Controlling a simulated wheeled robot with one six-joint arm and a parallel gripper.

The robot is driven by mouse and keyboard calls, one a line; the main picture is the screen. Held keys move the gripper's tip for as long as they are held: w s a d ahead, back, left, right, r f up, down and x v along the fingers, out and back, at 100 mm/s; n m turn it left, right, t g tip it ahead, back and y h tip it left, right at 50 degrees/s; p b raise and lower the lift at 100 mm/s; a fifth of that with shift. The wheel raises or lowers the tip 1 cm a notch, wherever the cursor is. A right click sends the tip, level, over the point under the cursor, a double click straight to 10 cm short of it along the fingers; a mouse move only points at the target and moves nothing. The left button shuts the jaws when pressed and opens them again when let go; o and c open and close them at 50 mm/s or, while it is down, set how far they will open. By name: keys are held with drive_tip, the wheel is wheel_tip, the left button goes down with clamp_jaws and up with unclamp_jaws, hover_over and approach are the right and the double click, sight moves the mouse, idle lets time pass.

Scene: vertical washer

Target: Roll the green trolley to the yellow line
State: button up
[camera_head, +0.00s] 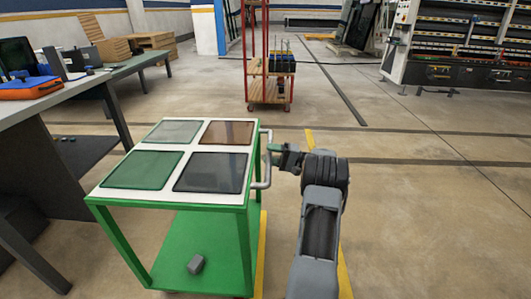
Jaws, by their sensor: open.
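The green trolley (170,204) stands upright on the floor, left of centre in the head view. Its white top carries a pale grey pane (174,132), a brown pane (228,133), a green pane (143,170) and a dark pane (210,172). A light metal handle (266,172) sticks out from its right side. My gripper (273,153) is open at this handle, by its upper part; I cannot tell whether the bar lies between the fingers. A yellow line (346,281) runs along the floor right of the trolley, partly hidden by my arm. Another yellow strip (262,240) shows beside the trolley's right legs.
A red-framed cart (268,92) stands behind the trolley. A large machine (455,55) is at the back right. The floor on the right is clear.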

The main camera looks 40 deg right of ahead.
drive_tip(key=p+v, duration=0.2)
drive_tip(key=v, duration=0.9)
drive_tip(key=shift+s+d, duration=0.2)
drive_tip(key=shift+d, duration=0.05)
drive_tip(key=shift+f, duration=0.1)
